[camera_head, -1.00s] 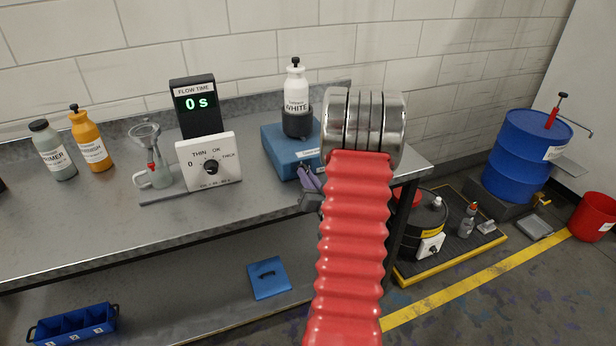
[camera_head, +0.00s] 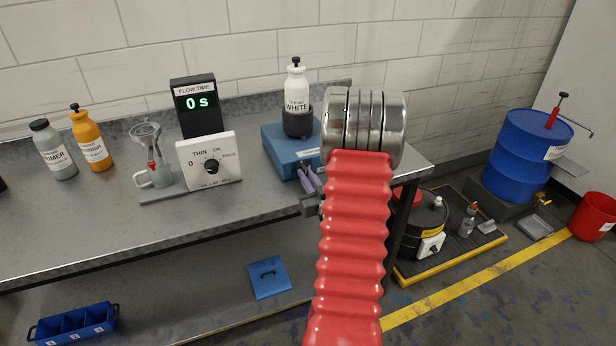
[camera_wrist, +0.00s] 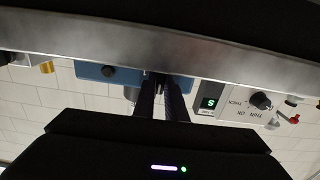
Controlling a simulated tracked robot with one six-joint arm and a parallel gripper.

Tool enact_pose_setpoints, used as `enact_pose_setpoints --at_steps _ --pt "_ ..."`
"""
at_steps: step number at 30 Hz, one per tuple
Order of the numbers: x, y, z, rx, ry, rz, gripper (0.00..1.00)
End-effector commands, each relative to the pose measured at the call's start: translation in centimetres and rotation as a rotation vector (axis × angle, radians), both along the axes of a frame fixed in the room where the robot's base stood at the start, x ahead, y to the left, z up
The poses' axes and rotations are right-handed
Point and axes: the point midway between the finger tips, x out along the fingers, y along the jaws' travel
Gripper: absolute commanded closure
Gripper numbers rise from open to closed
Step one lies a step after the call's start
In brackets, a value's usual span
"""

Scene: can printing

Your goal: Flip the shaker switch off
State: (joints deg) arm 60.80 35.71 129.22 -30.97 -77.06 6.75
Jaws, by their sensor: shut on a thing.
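The shaker is a blue box (camera_head: 275,150) near the right end of the bench, with a white and dark bottle labelled WHITE (camera_head: 297,88) upright on top. In the upside-down wrist view the blue box front (camera_wrist: 90,72) shows a small dark knob (camera_wrist: 108,71). My gripper (camera_head: 302,169) is at the box's front right, partly hidden behind my red arm sleeve. In the wrist view my gripper (camera_wrist: 160,82) has its fingers close together at the box front, shut on a small part there that appears to be the shaker switch. The fingers hide most of it, so its position cannot be told.
A flow-time display (camera_head: 198,103) reading 0 s and a white dial panel (camera_head: 210,163) stand left of the shaker. A funnel cup (camera_head: 148,150), an orange bottle (camera_head: 92,138) and a grey bottle (camera_head: 53,150) are further left. The bench front (camera_head: 120,225) is clear.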

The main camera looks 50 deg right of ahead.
Motion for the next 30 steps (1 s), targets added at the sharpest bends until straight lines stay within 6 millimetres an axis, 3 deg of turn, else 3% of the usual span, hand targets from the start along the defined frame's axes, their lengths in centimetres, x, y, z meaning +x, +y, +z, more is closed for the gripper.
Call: enact_pose_setpoints --at_steps 3,4,11,22,30 --pt "-0.4 -0.2 -0.5 0.01 0.009 -0.01 1.0" --pt "-0.4 -0.2 -0.5 0.01 0.009 -0.01 0.87" --pt "-0.2 -0.1 -0.3 0.006 0.004 -0.005 0.71" --pt "-0.4 0.1 -0.1 0.003 0.001 -0.003 0.7" --pt "-3.3 1.7 -0.1 0.004 0.001 -0.005 0.7"
